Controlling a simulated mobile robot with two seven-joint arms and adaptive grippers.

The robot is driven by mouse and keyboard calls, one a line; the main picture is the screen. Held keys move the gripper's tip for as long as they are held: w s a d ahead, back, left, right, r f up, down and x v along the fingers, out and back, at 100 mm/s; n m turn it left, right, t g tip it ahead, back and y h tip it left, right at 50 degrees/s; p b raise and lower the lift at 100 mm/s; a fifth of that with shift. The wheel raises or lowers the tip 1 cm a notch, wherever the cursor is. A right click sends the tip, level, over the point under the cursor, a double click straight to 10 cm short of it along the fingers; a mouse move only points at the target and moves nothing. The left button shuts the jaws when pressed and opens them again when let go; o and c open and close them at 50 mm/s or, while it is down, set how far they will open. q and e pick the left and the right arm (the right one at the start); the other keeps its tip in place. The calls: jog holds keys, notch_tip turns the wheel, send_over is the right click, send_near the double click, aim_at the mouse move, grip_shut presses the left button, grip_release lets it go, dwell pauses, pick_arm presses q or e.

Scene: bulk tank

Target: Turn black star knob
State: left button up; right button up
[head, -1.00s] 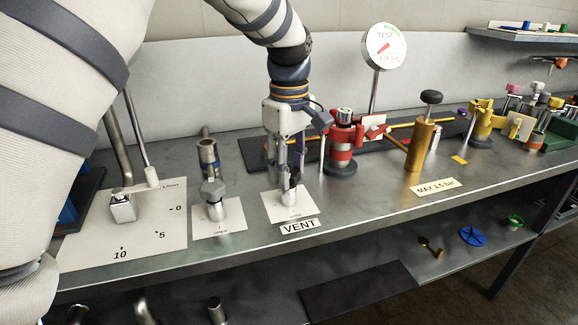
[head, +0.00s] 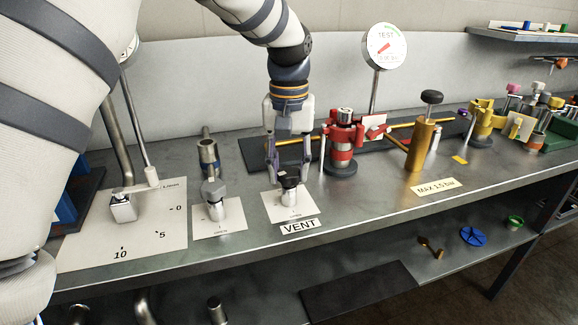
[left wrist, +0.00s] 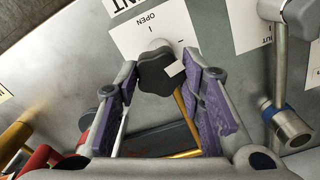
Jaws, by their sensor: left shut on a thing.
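The black star knob (head: 290,183) stands on a short metal stem above a white plate (head: 279,209) behind the VENT label. My left gripper (head: 289,175) reaches down from above, one finger on each side of the knob, and is shut on it. In the left wrist view the dark lobed knob (left wrist: 157,75) sits between the purple-padded fingertips (left wrist: 160,73). A small white mark shows on the knob's right side, and the plate reads OPEN. My right gripper is in neither view.
A red-collared fitting (head: 343,143) stands to the right, with a gold post (head: 421,144) beyond. The bench's front strip is clear.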

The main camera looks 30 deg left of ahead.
pick_arm(q)
jog(key=m, duration=0.4)
jog(key=shift+m, duration=0.3)
jog(key=m, duration=0.5)
jog(key=shift+m, duration=0.3)
jog(key=m, duration=1)
jog(key=shift+m, duration=0.3)
jog(key=o, duration=1.1)
